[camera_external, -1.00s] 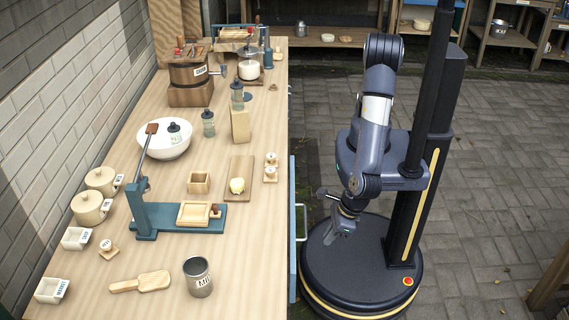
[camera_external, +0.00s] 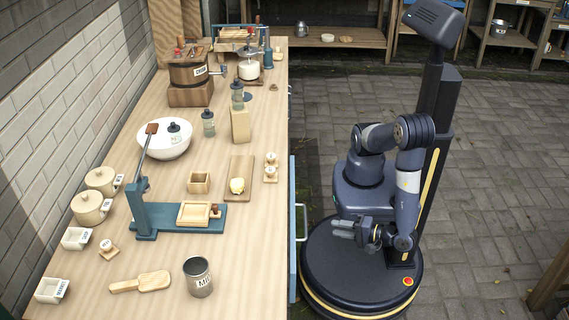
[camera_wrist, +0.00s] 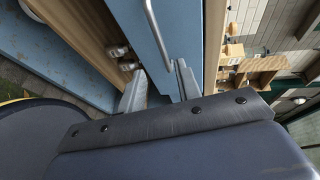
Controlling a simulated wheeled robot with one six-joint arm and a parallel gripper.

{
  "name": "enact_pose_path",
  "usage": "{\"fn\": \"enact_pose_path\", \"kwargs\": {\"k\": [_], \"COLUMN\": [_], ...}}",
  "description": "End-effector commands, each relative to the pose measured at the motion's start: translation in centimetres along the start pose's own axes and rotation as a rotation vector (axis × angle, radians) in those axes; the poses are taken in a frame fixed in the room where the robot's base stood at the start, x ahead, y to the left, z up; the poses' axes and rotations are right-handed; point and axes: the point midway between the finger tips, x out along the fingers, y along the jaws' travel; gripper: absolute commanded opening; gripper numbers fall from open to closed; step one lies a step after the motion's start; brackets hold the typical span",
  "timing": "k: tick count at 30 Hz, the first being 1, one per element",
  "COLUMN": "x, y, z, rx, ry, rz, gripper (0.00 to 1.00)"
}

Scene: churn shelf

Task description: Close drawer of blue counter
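The blue counter has a light wooden top (camera_external: 240,275). Its blue drawer front (camera_external: 292,245) stands out a little past the right edge of the top, with a pale bar handle (camera_external: 303,222). In the wrist view the blue drawer front (camera_wrist: 183,35) and the handle (camera_wrist: 155,30) lie close ahead of my fingers. My gripper (camera_external: 338,230) is to the right of the handle, apart from it, and points left. In the wrist view my gripper (camera_wrist: 160,78) has a gap between its fingers, with nothing held. The drawer's inside is hidden in the external view.
A metal mug (camera_external: 198,278), a wooden scoop (camera_external: 145,282) and a blue press (camera_external: 160,215) stand on the counter top. Open paved floor (camera_external: 490,190) lies right of my base. Wooden shelves (camera_external: 510,38) stand at the back.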

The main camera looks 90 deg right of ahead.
Motion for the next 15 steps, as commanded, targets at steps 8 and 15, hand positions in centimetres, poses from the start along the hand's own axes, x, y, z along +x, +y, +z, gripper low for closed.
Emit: {"fn": "enact_pose_path", "kwargs": {"k": [8,15], "x": [3.8,8.2], "y": [-0.1,-0.1], "z": [-0.1,-0.2], "rx": [-0.006,-0.005], "ry": [0.006,0.006], "rz": [-0.007,-0.004], "gripper": [0.33,0.33]}}
